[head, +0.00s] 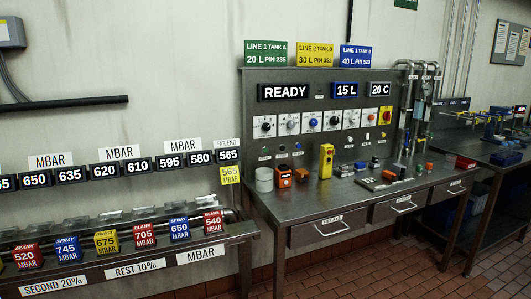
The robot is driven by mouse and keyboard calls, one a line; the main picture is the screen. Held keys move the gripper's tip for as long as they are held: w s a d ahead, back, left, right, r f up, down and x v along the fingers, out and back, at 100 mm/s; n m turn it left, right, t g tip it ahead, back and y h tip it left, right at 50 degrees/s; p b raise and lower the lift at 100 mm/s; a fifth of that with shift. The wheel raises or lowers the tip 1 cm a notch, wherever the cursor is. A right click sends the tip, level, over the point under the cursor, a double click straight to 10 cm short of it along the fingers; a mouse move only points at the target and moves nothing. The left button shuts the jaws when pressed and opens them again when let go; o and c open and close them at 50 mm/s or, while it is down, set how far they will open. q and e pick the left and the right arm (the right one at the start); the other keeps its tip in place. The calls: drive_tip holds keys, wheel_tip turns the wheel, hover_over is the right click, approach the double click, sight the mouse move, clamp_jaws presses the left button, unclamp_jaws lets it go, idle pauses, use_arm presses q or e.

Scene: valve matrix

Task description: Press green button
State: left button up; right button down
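A grey control panel (325,100) stands against the wall behind a metal workbench (360,196). Low on the panel's left is a row of small round buttons. The leftmost one (265,150) looks dark green, though it is too small to be sure. A blue one (298,146) is at the right end of that row. A yellow box (326,161) with small round controls on its face stands upright on the bench. Neither of my grippers is in view.
A white cylinder (264,179) and an orange device (284,176) stand at the bench's left. Small blocks and fittings lie to the right, near vertical pipes (410,115). A rack (140,255) of coloured MBAR blocks is at left. The brick-coloured tiled floor (400,275) in front is clear.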

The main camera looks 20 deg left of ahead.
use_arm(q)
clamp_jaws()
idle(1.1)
